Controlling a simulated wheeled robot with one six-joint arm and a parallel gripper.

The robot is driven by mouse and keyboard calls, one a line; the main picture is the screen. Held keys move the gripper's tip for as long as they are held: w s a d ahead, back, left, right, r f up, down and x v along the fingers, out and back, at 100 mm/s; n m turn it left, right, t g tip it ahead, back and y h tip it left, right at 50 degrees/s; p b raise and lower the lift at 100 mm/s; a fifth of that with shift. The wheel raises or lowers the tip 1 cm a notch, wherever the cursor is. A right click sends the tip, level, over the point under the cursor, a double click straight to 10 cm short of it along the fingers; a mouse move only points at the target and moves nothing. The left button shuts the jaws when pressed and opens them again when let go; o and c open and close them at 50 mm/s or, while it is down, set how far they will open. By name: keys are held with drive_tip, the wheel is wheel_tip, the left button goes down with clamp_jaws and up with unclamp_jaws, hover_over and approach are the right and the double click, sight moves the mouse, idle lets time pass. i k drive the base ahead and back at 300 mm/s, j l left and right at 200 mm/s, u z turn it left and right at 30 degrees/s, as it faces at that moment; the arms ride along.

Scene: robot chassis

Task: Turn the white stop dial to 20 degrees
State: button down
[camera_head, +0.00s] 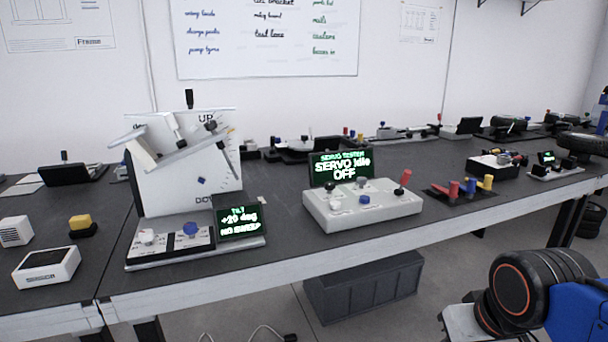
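A tilt stand (185,170) with a white upright plate stands on the left part of the bench. Its base carries a white dial (147,237) at the left and a blue dial (190,229) at the right. The base display (239,220) reads "TILT", "+20 deg" and "NO SWEEP". A tilted white platform (175,148) is at the plate's front, by the "UP" mark. The white dial's pointer and scale are too small to read. A second white knob (335,202) is on the servo tester (365,205). My gripper is not in view.
The servo tester's screen (341,167) reads "SERVO Idle OFF", with a red lever (403,181) at its right. A small white box (47,267) sits left of the stand. Bare bench (285,238) separates stand and tester.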

sight(146, 236)
drive_tip(key=u, duration=1.25)
